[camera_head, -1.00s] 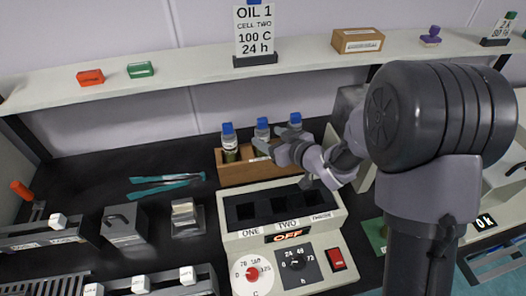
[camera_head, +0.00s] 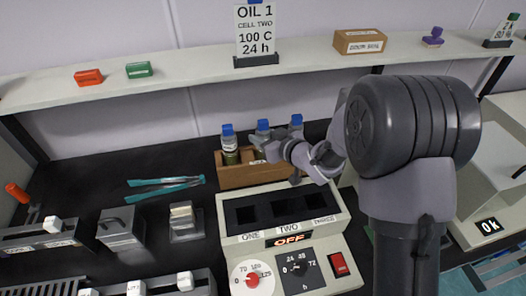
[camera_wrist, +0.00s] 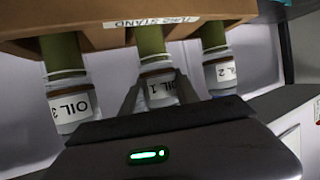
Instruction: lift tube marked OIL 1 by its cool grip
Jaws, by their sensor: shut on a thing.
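The tube marked OIL 1 (camera_wrist: 158,84) is the middle one of three tubes in the wooden stand. In the wrist view, which is upside down, my gripper (camera_wrist: 160,98) has a finger on each side of it and is shut on it near its label. Its green lower part still runs into the stand. In the head view its blue cap (camera_head: 263,125) shows, and my gripper (camera_head: 264,148) hides part of the tube. OIL 3 (camera_wrist: 72,106) and OIL 2 (camera_wrist: 220,73) stand on either side, apart from the fingers.
The wooden stand (camera_head: 234,180) sits behind a heating block (camera_head: 235,228) with open cells, whose display reads OFF. A sign (camera_head: 254,30) reads OIL 1, CELL TWO, 100 C, 24 h. Teal tongs (camera_head: 165,187) lie to the left. The shelf (camera_head: 200,78) runs behind.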

